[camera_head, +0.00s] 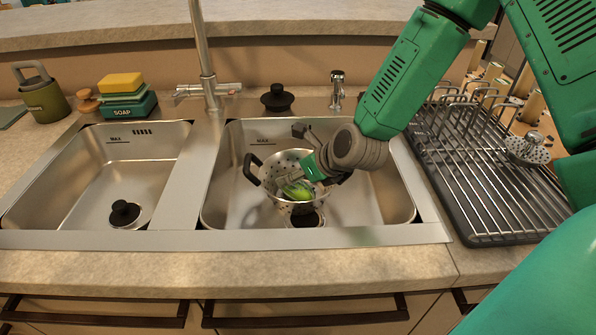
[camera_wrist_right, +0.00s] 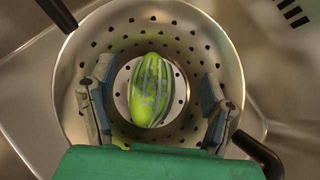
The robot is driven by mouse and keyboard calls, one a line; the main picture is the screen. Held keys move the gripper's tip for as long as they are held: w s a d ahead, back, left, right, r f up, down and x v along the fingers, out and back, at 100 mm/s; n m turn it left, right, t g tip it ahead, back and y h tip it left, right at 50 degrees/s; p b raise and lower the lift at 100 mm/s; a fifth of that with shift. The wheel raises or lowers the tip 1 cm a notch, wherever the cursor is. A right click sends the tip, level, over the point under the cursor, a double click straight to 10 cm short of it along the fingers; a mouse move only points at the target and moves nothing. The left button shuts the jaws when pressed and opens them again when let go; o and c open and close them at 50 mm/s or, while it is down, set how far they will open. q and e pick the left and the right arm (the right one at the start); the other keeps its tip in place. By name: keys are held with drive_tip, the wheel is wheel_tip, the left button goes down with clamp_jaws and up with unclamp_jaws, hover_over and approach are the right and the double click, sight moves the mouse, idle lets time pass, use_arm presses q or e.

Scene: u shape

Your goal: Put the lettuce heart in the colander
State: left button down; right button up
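The green, pale-streaked lettuce heart (camera_head: 297,190) is inside the metal colander (camera_head: 271,168), in the right sink basin. In the right wrist view the lettuce heart (camera_wrist_right: 150,90) lies over the middle of the colander (camera_wrist_right: 205,35), within its perforated wall. My right gripper (camera_head: 300,180) reaches down into the colander from the right. In the wrist view its fingers (camera_wrist_right: 157,75) are spread on either side of the lettuce heart, with gaps on both sides. I cannot tell for sure that the lettuce touches the bottom. My left gripper is not in view.
The colander's black handles (camera_head: 252,169) stick out at its sides. A faucet (camera_head: 207,75) stands behind the basins. The left basin (camera_head: 95,170) holds only a black plug (camera_head: 124,213). A wire dish rack (camera_head: 480,170) is at right; sponges (camera_head: 122,84) and a green jug (camera_head: 45,97) are at left.

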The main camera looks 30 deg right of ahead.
sight(298, 185)
idle(0.6)
wheel_tip(298, 185, up, 7)
drive_tip(key=p, duration=0.6)
